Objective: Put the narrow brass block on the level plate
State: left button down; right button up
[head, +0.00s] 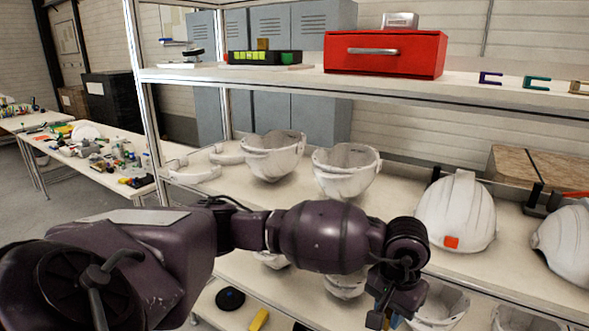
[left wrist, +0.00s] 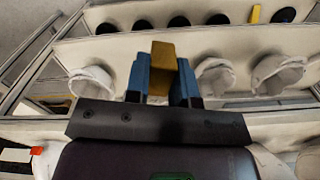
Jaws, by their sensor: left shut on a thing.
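My left gripper (head: 382,318) hangs at the lower middle of the head view, in front of the shelf's helmet shells. In the left wrist view its two blue fingers (left wrist: 163,85) are shut on a brass block (left wrist: 163,62), which sticks out past the fingertips. The held block cannot be made out in the head view. On the top shelf, a dark level plate (head: 264,57) with yellow and green marks lies on a pale base. A small brown-gold block (head: 263,43) stands at its back. My right gripper is not in view.
A red drawer box (head: 385,54) stands right of the plate on the top shelf (head: 480,92). White helmet shells (head: 346,170) fill the middle shelf. A yellow block (head: 259,319) lies on the bottom shelf. A shelf post (head: 141,90) stands at the left.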

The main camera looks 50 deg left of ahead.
aim_at(266, 59)
jog(key=j+u, duration=0.2)
jog(key=j, duration=0.3)
jog(key=j+u, duration=0.25)
jog(key=j, duration=0.25)
jog(key=i+j+u, duration=0.2)
jog(key=j, duration=0.3)
jog(key=j+u, duration=0.25)
jog(key=j, duration=0.25)
jog(key=i, duration=0.05)
